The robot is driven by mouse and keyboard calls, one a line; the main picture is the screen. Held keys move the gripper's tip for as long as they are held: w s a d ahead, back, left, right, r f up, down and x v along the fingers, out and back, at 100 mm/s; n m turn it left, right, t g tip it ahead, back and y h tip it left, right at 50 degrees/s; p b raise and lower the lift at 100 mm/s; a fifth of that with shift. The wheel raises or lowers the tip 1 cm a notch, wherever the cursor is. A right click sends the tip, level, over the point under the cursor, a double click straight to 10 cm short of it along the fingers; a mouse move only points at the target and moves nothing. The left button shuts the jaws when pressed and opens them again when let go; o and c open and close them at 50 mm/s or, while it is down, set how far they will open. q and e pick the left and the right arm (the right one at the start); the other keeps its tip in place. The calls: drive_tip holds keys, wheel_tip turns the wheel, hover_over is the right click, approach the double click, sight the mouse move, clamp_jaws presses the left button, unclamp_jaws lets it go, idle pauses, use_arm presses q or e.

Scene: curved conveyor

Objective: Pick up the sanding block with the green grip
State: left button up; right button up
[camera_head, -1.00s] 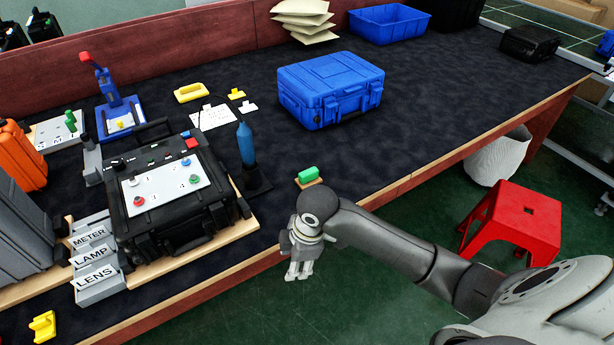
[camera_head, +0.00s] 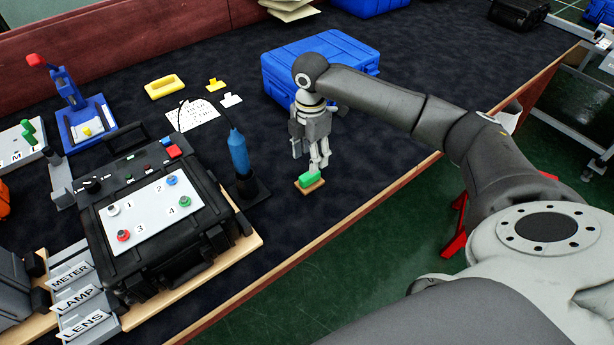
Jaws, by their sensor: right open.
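The sanding block with the green grip (camera_head: 309,181) lies on the dark table top near its front edge. It has a tan base under a green grip. My right gripper (camera_head: 319,168) points down just above and behind the block. Its fingers are open, and one finger overlaps the block's far side in the picture. I cannot tell whether they touch it. My left gripper is not in view.
A blue case (camera_head: 285,78) stands behind my right gripper. A blue bottle-shaped tool (camera_head: 238,152) on a dark stand is to the left, beside a black control box (camera_head: 112,255). The table's wooden front edge (camera_head: 372,210) runs close to the block.

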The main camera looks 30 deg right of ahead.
sight(310, 175)
wheel_tip(310, 175, down, 2)
drive_tip(key=shift+f, duration=0.25)
wheel_tip(310, 175, down, 5)
drive_tip(key=shift+w+r, duration=0.1)
drive_tip(key=shift+f, duration=0.55)
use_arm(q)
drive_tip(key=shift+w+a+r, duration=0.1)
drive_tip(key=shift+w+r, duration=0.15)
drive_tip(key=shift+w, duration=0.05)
use_arm(e)
drive_tip(key=shift+c, duration=1.2)
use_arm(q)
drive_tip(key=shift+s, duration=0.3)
use_arm(e)
clamp_jaws()
